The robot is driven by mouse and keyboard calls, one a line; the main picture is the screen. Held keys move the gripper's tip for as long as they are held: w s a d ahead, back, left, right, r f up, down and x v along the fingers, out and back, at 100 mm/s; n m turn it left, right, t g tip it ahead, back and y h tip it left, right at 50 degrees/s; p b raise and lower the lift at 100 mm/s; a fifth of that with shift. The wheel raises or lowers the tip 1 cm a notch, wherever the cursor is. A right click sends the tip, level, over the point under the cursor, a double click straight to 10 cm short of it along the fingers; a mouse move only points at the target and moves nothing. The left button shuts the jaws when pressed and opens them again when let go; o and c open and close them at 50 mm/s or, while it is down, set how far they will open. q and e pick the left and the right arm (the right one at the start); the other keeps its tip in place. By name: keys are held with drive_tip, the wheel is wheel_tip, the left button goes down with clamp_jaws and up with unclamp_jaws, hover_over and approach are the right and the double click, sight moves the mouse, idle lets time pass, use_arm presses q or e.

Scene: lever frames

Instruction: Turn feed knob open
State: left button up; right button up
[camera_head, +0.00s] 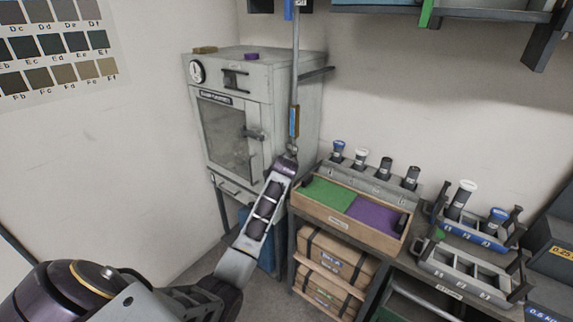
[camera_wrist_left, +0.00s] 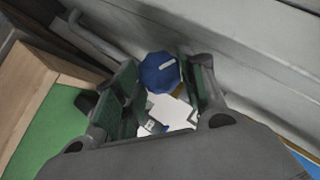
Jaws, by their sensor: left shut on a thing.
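A blue faceted knob (camera_wrist_left: 160,72) with a white bar mark sits between the two fingers of my left gripper (camera_wrist_left: 164,70) in the left wrist view. The fingers close on it from both sides. A white piece with small dark marks (camera_wrist_left: 172,112) shows between the fingers, nearer the palm. In the head view my left arm reaches up from the lower left, and its gripper (camera_head: 289,154) is beside the upright pipe (camera_head: 295,75), right of the grey cabinet. The knob cannot be made out there. My right gripper is not in view.
The grey cabinet (camera_head: 225,135) has a windowed door. Right of my gripper stand a wooden tray (camera_head: 335,222) with green and purple areas, a rack of several capped bottles (camera_head: 372,180), and a grey caddy (camera_head: 465,270). A shelf (camera_head: 480,15) hangs above.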

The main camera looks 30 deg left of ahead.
use_arm(q)
drive_tip(key=shift+f, duration=0.2)
drive_tip(key=o, duration=1)
drive_tip(key=shift+r, duration=0.1)
drive_tip(key=v, duration=0.8)
idle(0.4)
idle(0.6)
